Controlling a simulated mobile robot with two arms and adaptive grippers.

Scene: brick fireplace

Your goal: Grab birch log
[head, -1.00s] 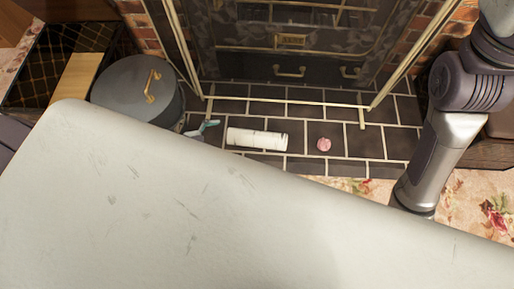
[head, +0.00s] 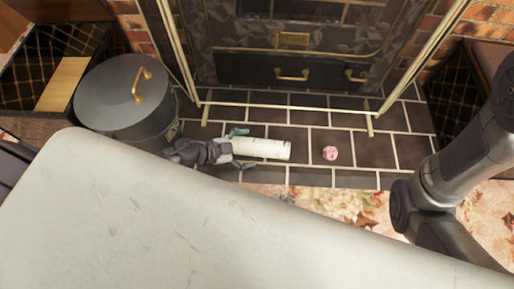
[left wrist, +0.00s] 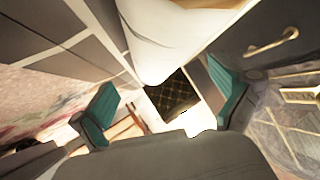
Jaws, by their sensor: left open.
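The birch log (head: 265,148) is a pale, white cylinder lying flat on the dark hearth tiles in front of the fireplace. My left gripper (head: 240,148) is open at the log's left end, with its teal fingertips on either side of that end. In the left wrist view the log (left wrist: 178,35) comes down from the top edge, with its end between the spread teal fingers (left wrist: 165,108). I cannot tell whether the fingers touch it. My right arm shows at the right of the head view, but its gripper is not seen.
A pink round item (head: 330,153) lies on the tiles right of the log. A grey lidded bucket (head: 125,100) with a brass handle stands at the left. The black fireplace drawer (head: 295,72) is behind the log. A flowered carpet (head: 345,203) borders the hearth.

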